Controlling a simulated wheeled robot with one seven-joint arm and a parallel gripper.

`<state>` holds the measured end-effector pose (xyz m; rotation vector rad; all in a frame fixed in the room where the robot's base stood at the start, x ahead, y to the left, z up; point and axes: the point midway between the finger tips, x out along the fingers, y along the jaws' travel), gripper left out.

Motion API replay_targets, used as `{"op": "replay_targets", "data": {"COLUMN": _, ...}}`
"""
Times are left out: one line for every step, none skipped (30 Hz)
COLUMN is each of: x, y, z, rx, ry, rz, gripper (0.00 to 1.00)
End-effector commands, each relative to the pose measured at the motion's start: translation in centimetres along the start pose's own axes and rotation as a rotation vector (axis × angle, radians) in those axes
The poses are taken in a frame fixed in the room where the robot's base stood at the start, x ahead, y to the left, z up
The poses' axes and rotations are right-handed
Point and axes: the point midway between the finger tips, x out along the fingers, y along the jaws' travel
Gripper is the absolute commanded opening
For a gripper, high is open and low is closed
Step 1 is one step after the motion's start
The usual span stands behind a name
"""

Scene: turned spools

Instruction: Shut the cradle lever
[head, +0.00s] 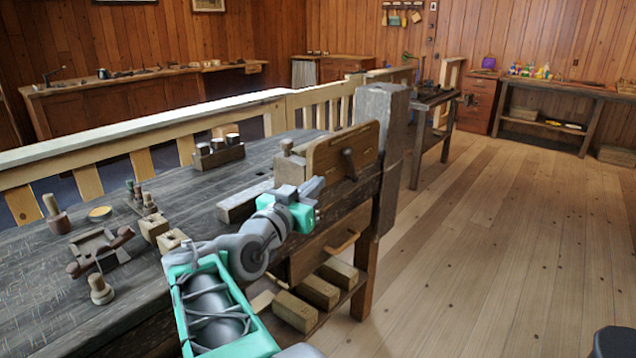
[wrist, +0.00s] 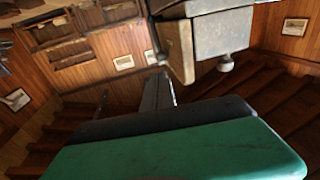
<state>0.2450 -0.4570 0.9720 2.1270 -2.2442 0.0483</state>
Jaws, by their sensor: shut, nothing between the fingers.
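A small dark wooden cradle-like frame (head: 97,248) with brown arms sits on the near left of the workbench (head: 60,300). I cannot tell which of its parts is the lever, or its position. My gripper (head: 313,188) is in front of the bench's right end, well to the right of the frame, beside a wooden vise board (head: 338,152) with a dark handle (head: 350,164). My gripper's fingers (wrist: 158,90) are together and empty in the wrist view. A grey block (wrist: 222,32) with a small knob is above them there, apart from the fingertips.
Turned wooden pegs (head: 57,215) and a spool-shaped piece (head: 101,290) stand around the frame. A rack with cylinders (head: 217,152) stands at the bench's back. Wooden blocks (head: 318,291) lie on the low shelf.

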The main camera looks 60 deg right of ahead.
Motion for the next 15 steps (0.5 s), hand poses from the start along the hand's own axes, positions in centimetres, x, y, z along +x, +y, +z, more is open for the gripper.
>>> {"op": "replay_targets", "data": {"x": 0.0, "y": 0.0, "z": 0.0, "rx": 0.0, "ry": 0.0, "rz": 0.0, "gripper": 0.0}}
{"op": "replay_targets", "data": {"x": 0.0, "y": 0.0, "z": 0.0, "rx": 0.0, "ry": 0.0, "rz": 0.0, "gripper": 0.0}}
{"op": "replay_targets", "data": {"x": 0.0, "y": 0.0, "z": 0.0, "rx": 0.0, "ry": 0.0, "rz": 0.0, "gripper": 0.0}}
{"op": "replay_targets", "data": {"x": 0.0, "y": 0.0, "z": -0.1, "rx": 0.0, "ry": 0.0, "rz": 0.0, "gripper": 0.0}}
{"op": "replay_targets", "data": {"x": 0.1, "y": 0.0, "z": -0.4, "rx": 0.0, "ry": 0.0, "rz": 0.0, "gripper": 0.0}}
{"op": "replay_targets", "data": {"x": 0.1, "y": 0.0, "z": -0.9, "rx": 0.0, "ry": 0.001, "rz": -0.001, "gripper": 0.0}}
{"op": "replay_targets", "data": {"x": 0.1, "y": -0.1, "z": -1.5, "rx": 0.0, "ry": 0.0, "rz": -0.002, "gripper": 0.0}}
{"op": "replay_targets", "data": {"x": 0.1, "y": -0.1, "z": -2.1, "rx": -0.002, "ry": -0.001, "rz": -0.003, "gripper": 0.0}}
{"op": "replay_targets", "data": {"x": 0.2, "y": -0.3, "z": -3.0, "rx": -0.008, "ry": -0.005, "rz": -0.005, "gripper": 0.0}}
{"op": "replay_targets", "data": {"x": 0.3, "y": -0.5, "z": -3.5, "rx": -0.017, "ry": -0.01, "rz": -0.007, "gripper": 0.0}}
{"op": "replay_targets", "data": {"x": 0.4, "y": -0.7, "z": -3.9, "rx": -0.031, "ry": -0.018, "rz": -0.009, "gripper": 0.0}}
{"op": "replay_targets", "data": {"x": 0.5, "y": -1.1, "z": -4.1, "rx": -0.054, "ry": -0.031, "rz": -0.013, "gripper": 0.0}}
{"op": "replay_targets", "data": {"x": 0.5, "y": -1.3, "z": -4.0, "rx": -0.075, "ry": -0.044, "rz": -0.016, "gripper": 0.0}}
{"op": "replay_targets", "data": {"x": 0.6, "y": -1.5, "z": -3.8, "rx": -0.098, "ry": -0.056, "rz": -0.018, "gripper": 0.0}}
{"op": "replay_targets", "data": {"x": 0.6, "y": -1.6, "z": -3.4, "rx": -0.131, "ry": -0.073, "rz": -0.018, "gripper": 0.0}}
